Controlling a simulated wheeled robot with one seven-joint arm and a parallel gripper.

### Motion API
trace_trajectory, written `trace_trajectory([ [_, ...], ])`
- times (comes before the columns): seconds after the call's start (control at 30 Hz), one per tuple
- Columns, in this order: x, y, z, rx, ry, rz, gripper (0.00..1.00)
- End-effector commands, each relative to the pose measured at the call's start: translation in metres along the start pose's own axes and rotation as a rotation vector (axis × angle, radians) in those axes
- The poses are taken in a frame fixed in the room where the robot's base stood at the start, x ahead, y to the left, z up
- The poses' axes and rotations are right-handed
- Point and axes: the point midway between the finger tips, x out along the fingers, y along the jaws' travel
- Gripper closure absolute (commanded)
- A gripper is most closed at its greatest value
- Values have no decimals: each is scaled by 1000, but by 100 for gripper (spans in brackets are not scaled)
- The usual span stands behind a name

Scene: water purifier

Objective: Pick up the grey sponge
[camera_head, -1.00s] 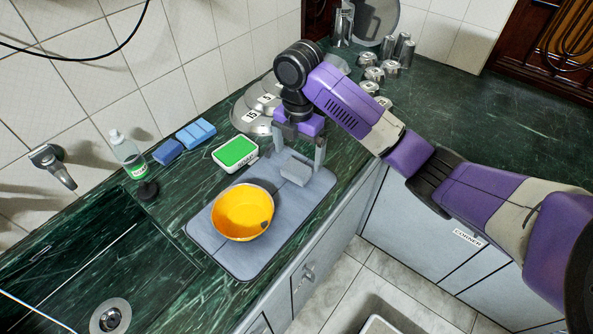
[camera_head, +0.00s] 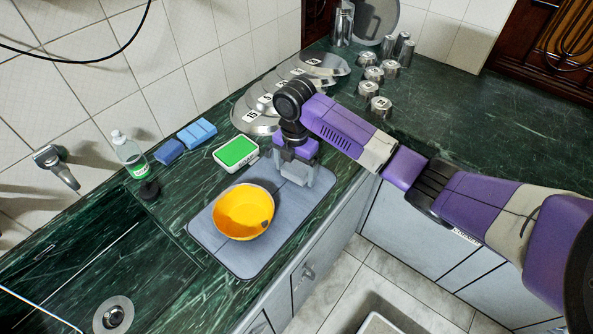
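The grey sponge (camera_head: 294,176) lies on the right part of the blue-grey mat (camera_head: 222,258), and its upper side is partly hidden by my gripper. My gripper (camera_head: 297,173) points down directly over the sponge, with its fingers low on either side of it. Whether the fingers touch or squeeze the sponge cannot be made out. The sponge appears to rest at mat level.
An orange bowl (camera_head: 243,212) stands on the mat, left of my gripper. A green-topped box (camera_head: 236,152), blue sponges (camera_head: 197,133) and a bottle (camera_head: 128,152) stand behind. The sink is at left.

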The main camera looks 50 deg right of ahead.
Motion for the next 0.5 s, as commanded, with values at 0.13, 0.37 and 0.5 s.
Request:
trace_trajectory([
  [0.13,0,0,0,0,0,0,45],
  [0.37,0,0,0,0,0,0,66],
  [0.5,-1,0,0,0,0,0,66],
])
